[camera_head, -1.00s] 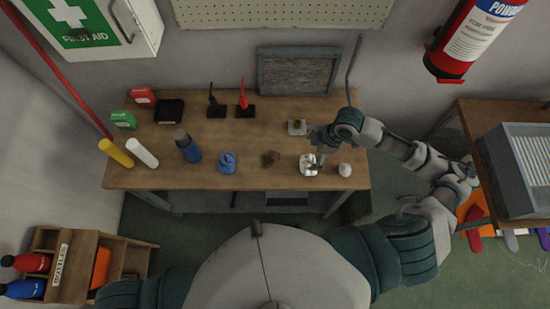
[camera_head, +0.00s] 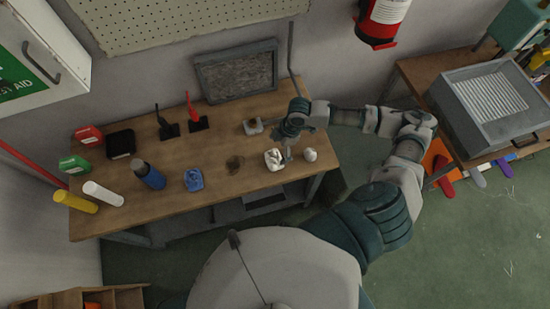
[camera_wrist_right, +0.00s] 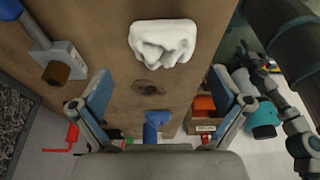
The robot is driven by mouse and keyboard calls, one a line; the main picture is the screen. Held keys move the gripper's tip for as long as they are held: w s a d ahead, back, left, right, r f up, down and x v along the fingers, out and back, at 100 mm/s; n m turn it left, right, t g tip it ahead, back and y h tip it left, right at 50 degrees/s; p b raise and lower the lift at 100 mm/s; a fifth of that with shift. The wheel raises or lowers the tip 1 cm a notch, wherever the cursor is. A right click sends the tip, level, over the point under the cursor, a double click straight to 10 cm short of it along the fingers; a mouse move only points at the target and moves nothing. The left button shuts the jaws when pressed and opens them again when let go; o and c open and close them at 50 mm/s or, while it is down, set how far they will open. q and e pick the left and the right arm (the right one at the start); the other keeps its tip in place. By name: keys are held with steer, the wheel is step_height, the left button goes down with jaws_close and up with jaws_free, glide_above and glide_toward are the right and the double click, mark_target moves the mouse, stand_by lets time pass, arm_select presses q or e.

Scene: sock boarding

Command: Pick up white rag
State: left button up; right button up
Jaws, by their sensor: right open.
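The white rag (camera_head: 273,160) lies crumpled on the wooden table, near its front edge toward the right end. In the right wrist view the white rag (camera_wrist_right: 162,42) is at the top centre, above the gap between the fingers. My left gripper is not in view.
A white round object (camera_head: 310,154) sits right of the rag. A dark stain (camera_head: 235,164) and a blue rag (camera_head: 193,180) are to the left, with a blue bottle (camera_head: 148,175) beyond. A grey box (camera_head: 492,105) is on the right table.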

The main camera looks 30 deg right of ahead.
mark_target(275, 156)
steer(key=x, duration=0.5)
steer(key=shift+s+f, duration=0.2)
steer(key=shift+d, duration=0.1)
steer(key=c, duration=0.9)
steer(key=shift+r, duration=0.55)
steer(key=shift+s+d+r, duration=0.1)
steer(key=shift+s+r, duration=0.1)
steer(key=shift+r, duration=0.4)
steer(key=shift+s+r, duration=0.25)
steer(key=shift+r, duration=0.4)
steer(key=s, duration=0.5)
steer(key=s+d+r, duration=0.1)
steer(key=s, duration=0.4)
steer(key=s+d, duration=0.1)
steer(key=s, duration=0.4)
steer(key=shift+d+r, duration=0.2)
steer(key=shift+r, duration=0.05)
